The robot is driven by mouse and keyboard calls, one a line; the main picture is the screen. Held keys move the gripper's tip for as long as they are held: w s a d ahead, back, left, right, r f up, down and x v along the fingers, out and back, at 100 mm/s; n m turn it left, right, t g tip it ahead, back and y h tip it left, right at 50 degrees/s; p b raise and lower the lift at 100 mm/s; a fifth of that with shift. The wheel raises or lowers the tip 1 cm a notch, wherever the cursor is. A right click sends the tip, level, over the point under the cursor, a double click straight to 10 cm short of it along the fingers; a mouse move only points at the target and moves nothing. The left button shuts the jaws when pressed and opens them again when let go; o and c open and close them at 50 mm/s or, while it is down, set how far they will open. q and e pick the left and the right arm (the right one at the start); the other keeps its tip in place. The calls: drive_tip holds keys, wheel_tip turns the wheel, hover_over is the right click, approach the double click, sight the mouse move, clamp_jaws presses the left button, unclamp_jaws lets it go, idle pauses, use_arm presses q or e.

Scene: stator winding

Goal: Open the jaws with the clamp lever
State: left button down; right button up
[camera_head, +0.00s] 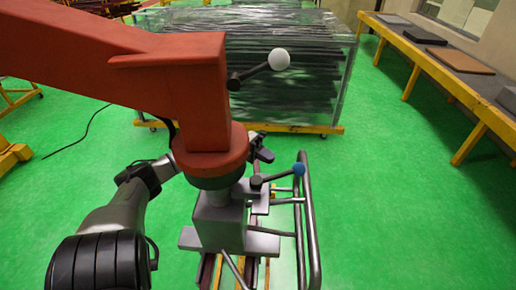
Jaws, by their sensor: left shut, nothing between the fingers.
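A clamp lever with a blue ball knob (299,169) sticks out to the right from the grey clamp block (220,222) under the red machine head. A second lever with a white ball knob (280,59) sits higher, on the red arm of the machine. Which jaws the levers work, and whether they are open, I cannot tell. My left arm passes behind the red head. My left gripper (263,150) shows just right of it, shut and empty, above and left of the blue knob and apart from it. My right gripper is not in view.
The red machine arm (110,55) fills the upper left and hides part of my left arm. A curved metal tube frame (312,235) stands right of the clamp block. A wrapped stack (285,85) stands behind. The green floor at right is clear up to a yellow bench (440,75).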

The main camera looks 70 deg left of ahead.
sight(280, 175)
use_arm(q)
drive_tip(key=p+x, duration=0.1)
drive_tip(key=x, duration=0.5)
drive_tip(key=shift+r+p, duration=0.3)
drive_tip(key=shift+r, duration=0.3)
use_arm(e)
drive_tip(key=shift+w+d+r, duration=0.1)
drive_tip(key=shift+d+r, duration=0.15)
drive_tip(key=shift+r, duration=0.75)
use_arm(q)
drive_tip(key=shift+w+d, duration=0.1)
drive_tip(key=shift+w, duration=0.05)
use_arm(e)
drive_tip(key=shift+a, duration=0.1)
